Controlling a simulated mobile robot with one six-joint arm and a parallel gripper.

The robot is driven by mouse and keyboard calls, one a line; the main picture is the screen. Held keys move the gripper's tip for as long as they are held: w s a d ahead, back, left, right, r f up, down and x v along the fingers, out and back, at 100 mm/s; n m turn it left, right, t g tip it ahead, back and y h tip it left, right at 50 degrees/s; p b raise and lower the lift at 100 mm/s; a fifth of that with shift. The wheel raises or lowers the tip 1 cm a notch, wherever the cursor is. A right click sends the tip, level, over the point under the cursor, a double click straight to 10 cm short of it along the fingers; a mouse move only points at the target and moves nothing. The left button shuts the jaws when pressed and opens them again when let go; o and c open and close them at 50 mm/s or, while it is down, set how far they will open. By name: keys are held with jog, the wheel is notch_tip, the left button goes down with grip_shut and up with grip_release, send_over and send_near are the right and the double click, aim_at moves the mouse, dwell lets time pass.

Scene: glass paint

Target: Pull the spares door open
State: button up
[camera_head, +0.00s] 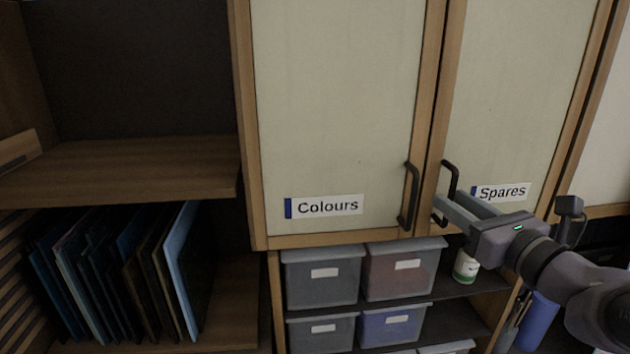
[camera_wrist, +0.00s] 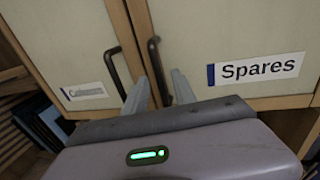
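The spares door (camera_head: 515,90) is a pale panel in a wooden frame, labelled "Spares" (camera_head: 501,192), and looks closed. Its dark bar handle (camera_head: 453,176) is upright near the door's lower left edge. The handle (camera_wrist: 155,58) also shows in the wrist view, where the label (camera_wrist: 257,68) is to its right. My gripper (camera_head: 441,203) reaches in from the right at the handle's lower part. In the wrist view, the fingers of my gripper (camera_wrist: 160,76) are apart, with the handle between them. I cannot tell whether either finger touches it.
The Colours door (camera_head: 335,100) is closed to the left, with its own dark handle (camera_head: 409,197) close by. Grey bins (camera_head: 322,277) and a small white pot (camera_head: 465,267) stand on shelves below. An open shelf (camera_head: 120,168) with upright panels under it is further left.

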jog(key=shift+x, duration=0.9)
grip_shut()
dwell(0.8)
